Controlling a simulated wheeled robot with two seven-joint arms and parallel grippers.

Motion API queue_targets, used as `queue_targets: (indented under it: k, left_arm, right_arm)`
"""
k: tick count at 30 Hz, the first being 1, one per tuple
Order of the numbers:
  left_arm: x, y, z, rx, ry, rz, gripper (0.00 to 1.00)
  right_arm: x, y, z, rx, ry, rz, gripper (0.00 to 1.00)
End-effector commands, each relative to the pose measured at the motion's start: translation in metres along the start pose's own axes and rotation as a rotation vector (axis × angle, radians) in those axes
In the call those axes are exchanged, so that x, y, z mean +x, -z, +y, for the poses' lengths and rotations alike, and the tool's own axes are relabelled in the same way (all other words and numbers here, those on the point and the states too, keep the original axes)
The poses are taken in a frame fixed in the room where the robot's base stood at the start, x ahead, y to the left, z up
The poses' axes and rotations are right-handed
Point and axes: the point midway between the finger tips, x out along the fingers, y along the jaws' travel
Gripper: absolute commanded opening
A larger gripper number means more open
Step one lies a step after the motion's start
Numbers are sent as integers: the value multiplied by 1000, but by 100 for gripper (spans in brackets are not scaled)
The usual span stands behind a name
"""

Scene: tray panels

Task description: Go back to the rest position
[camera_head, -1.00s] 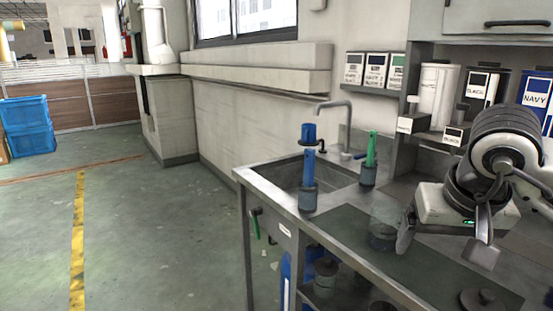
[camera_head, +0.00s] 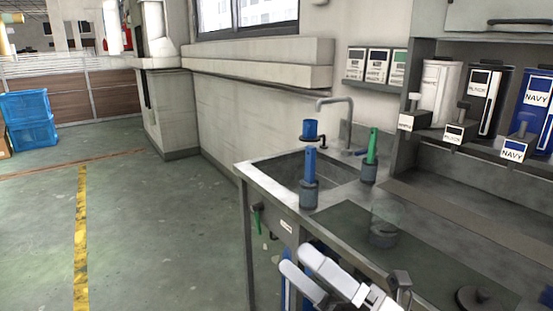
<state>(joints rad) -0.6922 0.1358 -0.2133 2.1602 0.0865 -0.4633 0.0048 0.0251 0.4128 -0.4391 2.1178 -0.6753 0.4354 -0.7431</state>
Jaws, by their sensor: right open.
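My right gripper (camera_head: 303,266) shows at the bottom middle of the head view. Its white and grey parts are in front of the counter's front edge, cut off by the bottom of the picture. Its fingers are apart and I see nothing between them. My left gripper is not in view.
The grey counter (camera_head: 415,240) with a sink (camera_head: 283,170) fills the right side. A blue-handled tool in a holder (camera_head: 309,193) and a green one (camera_head: 370,160) stand by the sink. A clear glass dome (camera_head: 387,217) stands behind the gripper.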

Motion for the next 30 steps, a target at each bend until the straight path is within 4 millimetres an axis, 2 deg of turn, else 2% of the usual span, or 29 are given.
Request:
queue_targets:
  k: [1, 3, 5, 6, 9, 13, 15, 19, 30]
  left_arm:
    - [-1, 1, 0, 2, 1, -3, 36]
    - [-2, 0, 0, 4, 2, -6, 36]
    - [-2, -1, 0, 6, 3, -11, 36]
    - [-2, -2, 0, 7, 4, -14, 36]
    - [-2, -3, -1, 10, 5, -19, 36]
    - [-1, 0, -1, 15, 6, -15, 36]
    - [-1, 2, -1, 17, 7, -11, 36]
    - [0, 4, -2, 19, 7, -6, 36]
    - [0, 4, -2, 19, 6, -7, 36]
  right_arm:
    - [-23, -11, -26, 281, 94, -196, 85]
    - [-61, -18, -65, 629, 201, -449, 85]
    - [-96, -12, -94, 882, 270, -641, 85]
    - [-120, -4, -111, 1032, 310, -762, 85]
    - [-175, 27, -141, 1344, 387, -1034, 85]
    - [-226, 69, -158, 1621, 443, -1304, 85]
    - [-244, 86, -162, 1712, 459, -1402, 85]
    - [-258, 103, -163, 1795, 472, -1493, 85]
    - [-260, 104, -164, 1803, 474, -1501, 85]
